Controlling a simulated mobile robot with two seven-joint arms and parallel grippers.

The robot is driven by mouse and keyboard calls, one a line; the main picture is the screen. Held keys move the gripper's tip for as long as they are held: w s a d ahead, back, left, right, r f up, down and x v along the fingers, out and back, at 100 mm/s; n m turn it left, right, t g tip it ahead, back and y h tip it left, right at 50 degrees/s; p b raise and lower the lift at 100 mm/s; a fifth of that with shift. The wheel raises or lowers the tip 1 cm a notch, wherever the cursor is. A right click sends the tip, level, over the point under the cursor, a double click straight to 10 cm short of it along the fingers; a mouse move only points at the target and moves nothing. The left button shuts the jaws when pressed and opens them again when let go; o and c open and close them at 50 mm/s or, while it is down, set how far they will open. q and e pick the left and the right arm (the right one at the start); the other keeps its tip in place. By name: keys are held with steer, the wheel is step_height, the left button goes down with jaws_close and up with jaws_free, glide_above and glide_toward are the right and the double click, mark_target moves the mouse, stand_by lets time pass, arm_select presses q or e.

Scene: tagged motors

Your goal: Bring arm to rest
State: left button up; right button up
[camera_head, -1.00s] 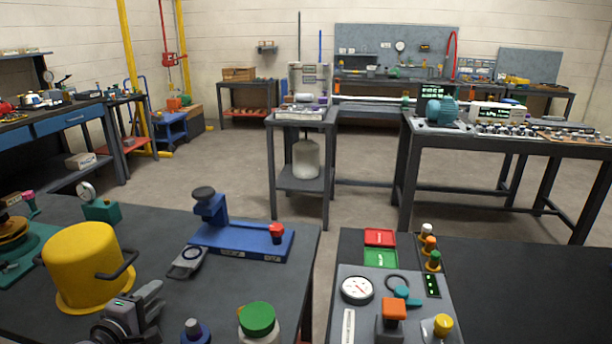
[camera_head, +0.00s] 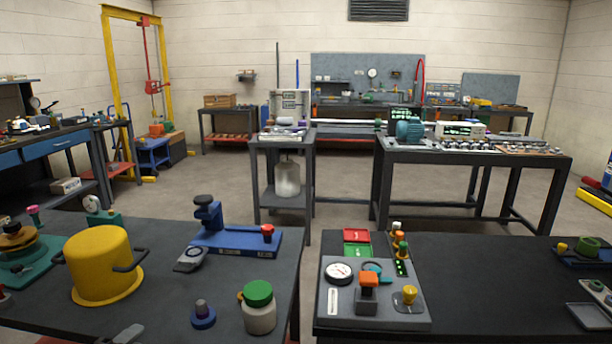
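Only a small grey tip of my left gripper (camera_head: 124,335) shows at the bottom edge of the head view, low over the left bench (camera_head: 225,275). Its fingers are mostly cut off, so I cannot tell whether it is open or shut. A yellow pot-like cover (camera_head: 103,265) with dark handles stands on the bench above and left of it, apart from it in the picture. My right gripper is not in view. A teal motor (camera_head: 410,130) stands on the dark table at the back right.
A blue fixture (camera_head: 235,241), a green-lidded jar (camera_head: 259,308) and a small blue-based knob (camera_head: 203,314) stand on the left bench. A control panel (camera_head: 375,312) sits on the right bench (camera_head: 480,290). A narrow gap separates the benches. Open floor (camera_head: 225,185) lies beyond.

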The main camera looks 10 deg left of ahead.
arm_select(q)
steer(key=s+d+f+m+g+h, duration=0.1)
steer(key=s+d+f+m, duration=0.3)
steer(key=d, duration=0.4)
steer(key=s+d+f+m+g+h, duration=0.1)
steer(key=s+d+f+m+g, duration=0.1)
steer(key=s+d+f+m, duration=0.3)
steer(key=s+d+f+m+g+h, duration=0.1)
steer(key=s+d+f+m, duration=0.3)
steer(key=s+d+m, duration=0.3)
steer(key=d+m, duration=0.4)
steer(key=shift+s+d+f+h, duration=0.15)
steer(key=shift+d+h, duration=0.05)
steer(key=shift+h, duration=0.2)
